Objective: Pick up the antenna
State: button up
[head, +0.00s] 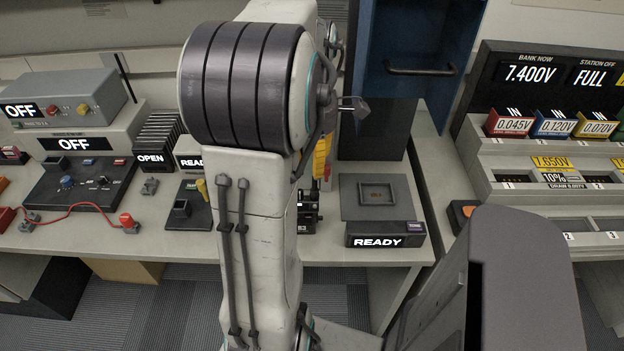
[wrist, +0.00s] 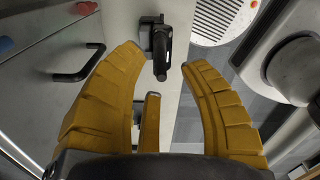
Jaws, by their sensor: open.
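A short black rod with a rounded end, which looks like the antenna (wrist: 161,62), stands out from a dark holder (wrist: 150,36) on a pale surface in the wrist view. My gripper (wrist: 164,60) is open, with its yellow fingers either side of the rod's near end. The fingers look apart from it, and I cannot tell the depth between them. In the head view my gripper (head: 322,157) shows only as a bit of yellow behind my arm, which hides much of that spot. A thin upright rod (head: 123,74) also stands by the grey OFF box.
A READY station (head: 378,241) with a flat grey pad (head: 372,212) is right of my arm. A blue cabinet (head: 418,75) with a black handle rises behind. The left bench holds an OPEN rack (head: 158,145) and a red-cabled panel (head: 78,190). A battery rack (head: 540,160) stands right.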

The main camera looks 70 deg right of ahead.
aim_at(315, 189)
jog(key=shift+s+f+p, duration=0.15)
jog(key=shift+f+p, duration=0.55)
jog(key=shift+p, duration=0.05)
jog(key=shift+s+f+p, duration=0.15)
jog(key=shift+f+p, duration=0.5)
jog(key=shift+p, duration=0.1)
jog(key=shift+f+p, duration=0.5)
jog(key=shift+f, duration=0.8)
grip_shut()
